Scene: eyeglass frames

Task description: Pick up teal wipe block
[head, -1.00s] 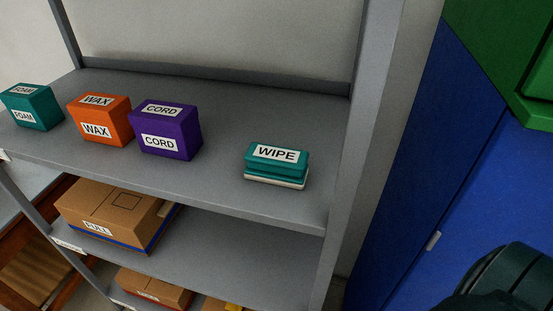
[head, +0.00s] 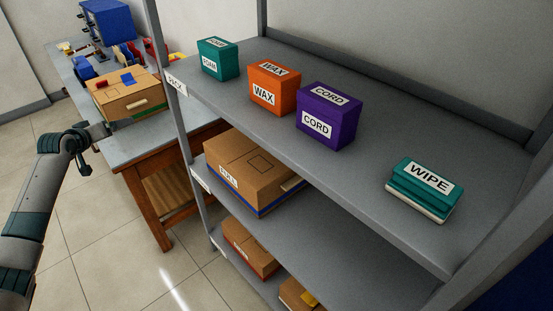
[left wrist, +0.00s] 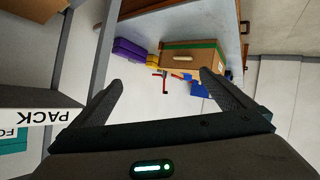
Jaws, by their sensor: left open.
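The teal wipe block (head: 408,198), with a white label reading WIPE and a pale lower layer, lies on the top shelf (head: 345,190) near its right end. My left gripper (head: 100,130) is at the far left of the head view, beside the workbench and well away from the block. In the left wrist view its two fingers (left wrist: 163,90) are spread with nothing between them. The wipe block is not visible in the left wrist view. My right gripper is out of view.
Purple CORD (head: 328,117), orange WAX (head: 273,88) and teal FOAM (head: 217,60) boxes stand left of the block on the same shelf. Cartons, including one marked FULL (head: 250,170), sit below. A workbench (head: 175,135) stands left. Shelf posts flank the rack.

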